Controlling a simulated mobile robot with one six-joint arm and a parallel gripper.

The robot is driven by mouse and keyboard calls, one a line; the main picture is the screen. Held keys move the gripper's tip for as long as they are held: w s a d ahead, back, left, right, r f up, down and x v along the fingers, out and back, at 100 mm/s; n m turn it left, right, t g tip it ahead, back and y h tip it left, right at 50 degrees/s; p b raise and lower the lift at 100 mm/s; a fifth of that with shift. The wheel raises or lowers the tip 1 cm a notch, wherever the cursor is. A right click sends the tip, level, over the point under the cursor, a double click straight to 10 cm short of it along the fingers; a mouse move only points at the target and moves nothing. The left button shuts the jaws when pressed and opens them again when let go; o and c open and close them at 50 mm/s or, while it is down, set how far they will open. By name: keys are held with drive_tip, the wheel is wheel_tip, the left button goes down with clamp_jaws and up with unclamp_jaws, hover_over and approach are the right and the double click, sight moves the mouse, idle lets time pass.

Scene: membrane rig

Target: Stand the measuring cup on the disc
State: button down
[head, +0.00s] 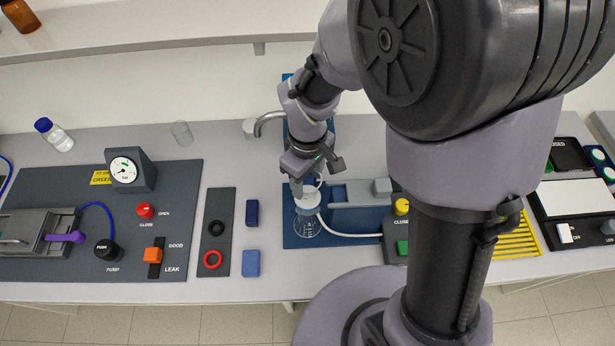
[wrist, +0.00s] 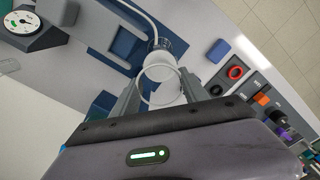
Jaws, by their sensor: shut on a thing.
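My gripper (head: 312,172) is over the blue base, above a clear glass flask (head: 307,226) that carries a white disc (head: 307,203) on top. In the wrist view the fingers (wrist: 161,97) are shut on the measuring cup (wrist: 143,88), a clear vessel whose round pale rim shows between them. The white disc (wrist: 165,72) shows just beyond and through the cup. The fingers and arm hide most of the cup in the head view. I cannot tell whether the cup touches the disc or is a little above it.
A white tube (head: 345,234) runs from the flask to a control box (head: 398,240) at right. A curved tap (head: 268,120) stands behind. A small clear glass (head: 181,133) is at the back left. Blue blocks (head: 251,263) and a dark tray with rings (head: 216,232) lie left of the base.

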drive_tip(key=shift+f, duration=0.15)
drive_tip(key=shift+c, duration=2.4)
unclamp_jaws()
wheel_tip(320, 180, up, 17)
drive_tip(key=p, duration=0.3)
drive_tip(key=shift+r, duration=0.2)
